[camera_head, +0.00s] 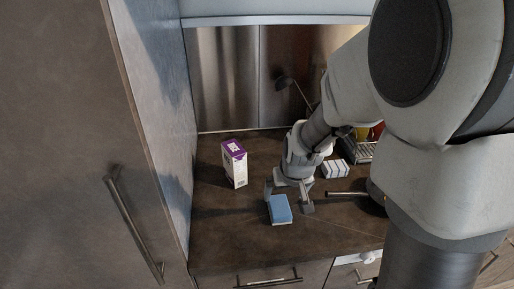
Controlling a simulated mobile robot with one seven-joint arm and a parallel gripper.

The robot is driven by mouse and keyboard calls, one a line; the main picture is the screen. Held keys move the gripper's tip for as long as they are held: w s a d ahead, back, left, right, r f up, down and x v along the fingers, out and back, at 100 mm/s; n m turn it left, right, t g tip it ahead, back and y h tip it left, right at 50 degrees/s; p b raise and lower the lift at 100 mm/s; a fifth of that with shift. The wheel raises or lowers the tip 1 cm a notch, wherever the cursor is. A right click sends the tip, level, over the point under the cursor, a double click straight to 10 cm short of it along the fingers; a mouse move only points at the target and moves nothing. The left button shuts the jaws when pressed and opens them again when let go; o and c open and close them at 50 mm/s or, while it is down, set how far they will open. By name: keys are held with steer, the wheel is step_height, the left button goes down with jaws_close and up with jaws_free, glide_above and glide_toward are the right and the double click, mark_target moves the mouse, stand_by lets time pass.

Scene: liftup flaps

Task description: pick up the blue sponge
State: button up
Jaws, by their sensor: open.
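The blue sponge (280,208) lies on the dark brown countertop (240,238), towards its front edge; it has a pale layer along its lower side. My gripper (288,203) reaches down from my arm to the sponge. Its fingers are apart, one at the sponge's left rear side and the other a little to the right of it. The sponge appears to lie between or just in front of the fingers; I cannot tell whether either finger touches it.
A purple and white carton (234,164) stands behind and left of the sponge. A white box with dark stripes (335,169) lies behind and right. A tall cabinet (85,150) bounds the counter at left. A dark handle (345,194) extends right of the gripper. The front left counter is clear.

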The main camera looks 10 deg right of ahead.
mark_target(280, 206)
steer(key=shift+b+x, duration=0.7)
steer(key=shift+x, duration=3.4)
steer(key=shift+a+f+b, duration=0.1)
steer(key=shift+f+b, duration=0.15)
steer(key=shift+b, duration=0.05)
steer(key=shift+c, duration=0.3)
steer(key=c, duration=1.4)
steer(key=shift+o, duration=0.2)
steer(key=shift+r, duration=0.1)
steer(key=shift+r+p, duration=0.45)
steer(key=r, duration=0.4)
steer(key=shift+s+d, duration=0.15)
steer(key=shift+d, duration=0.15)
steer(key=s+d+r, duration=0.5)
steer(key=d+r, duration=0.1)
steer(key=d, duration=0.3)
steer(key=shift+s+d+r, duration=0.2)
steer(key=shift+s, duration=0.2)
